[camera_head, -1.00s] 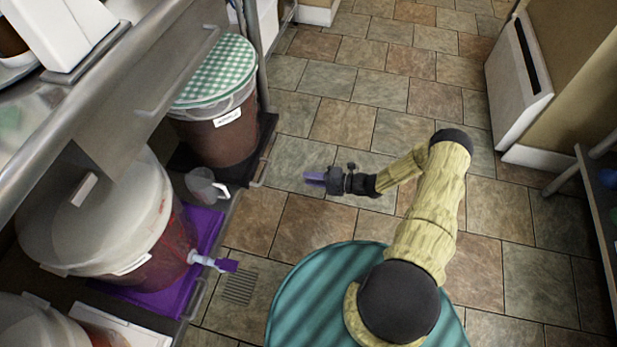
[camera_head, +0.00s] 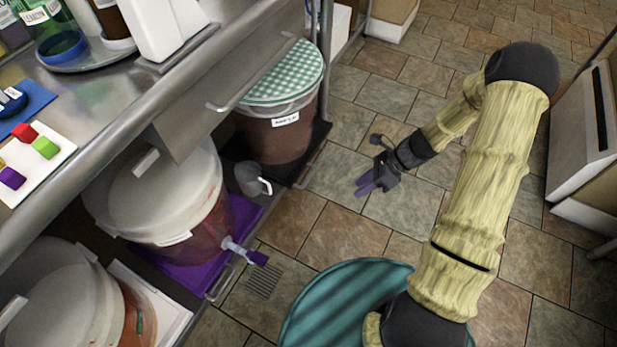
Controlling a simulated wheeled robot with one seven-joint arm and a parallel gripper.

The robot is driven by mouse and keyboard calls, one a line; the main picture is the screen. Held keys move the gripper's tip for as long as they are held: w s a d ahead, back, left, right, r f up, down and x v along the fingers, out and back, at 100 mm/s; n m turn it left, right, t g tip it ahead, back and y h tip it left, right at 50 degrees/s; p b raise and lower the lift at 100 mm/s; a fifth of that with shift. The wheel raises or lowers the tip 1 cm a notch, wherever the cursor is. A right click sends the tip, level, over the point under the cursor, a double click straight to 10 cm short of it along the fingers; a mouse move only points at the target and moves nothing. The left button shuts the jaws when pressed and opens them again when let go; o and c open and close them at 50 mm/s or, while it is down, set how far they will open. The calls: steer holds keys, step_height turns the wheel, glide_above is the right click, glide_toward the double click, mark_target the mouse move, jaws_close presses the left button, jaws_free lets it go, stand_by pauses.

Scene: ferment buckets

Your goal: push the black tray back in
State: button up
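The black tray (camera_head: 319,138) lies low under the counter, beneath a dark red bucket (camera_head: 272,140) with a green-and-white checked cover. The bucket hides most of the tray; its front edge shows on the aisle side, with a handle near its lower end. My gripper (camera_head: 364,188), with purple fingers, is over the tiled floor to the right of the tray, apart from it. It appears empty. Its fingers are too small and close together here to tell whether they are open.
Left of the black tray, a clear jug (camera_head: 252,180) stands near a purple tray (camera_head: 245,213) holding a white-lidded bucket (camera_head: 165,190) with a protruding spigot (camera_head: 246,252). A metal counter (camera_head: 100,95) overhangs them. The tiled aisle is clear; a white panel unit stands right.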

steer(key=s+d+r+n+t+h+p, duration=0.1)
steer(key=s+r+n+h, duration=0.3)
steer(key=r+n, duration=0.6)
steer(key=s+d+r+n+t+h+p, duration=0.2)
steer(key=s+r+n, duration=0.4)
steer(key=r+n, duration=0.4)
step_height(320, 180, up, 5)
steer(key=shift+s+f+n+t+h+p, duration=0.15)
steer(key=shift+s+n+t+h+p, duration=0.2)
steer(key=shift+t+h, duration=0.45)
steer(key=shift+w+d, duration=0.15)
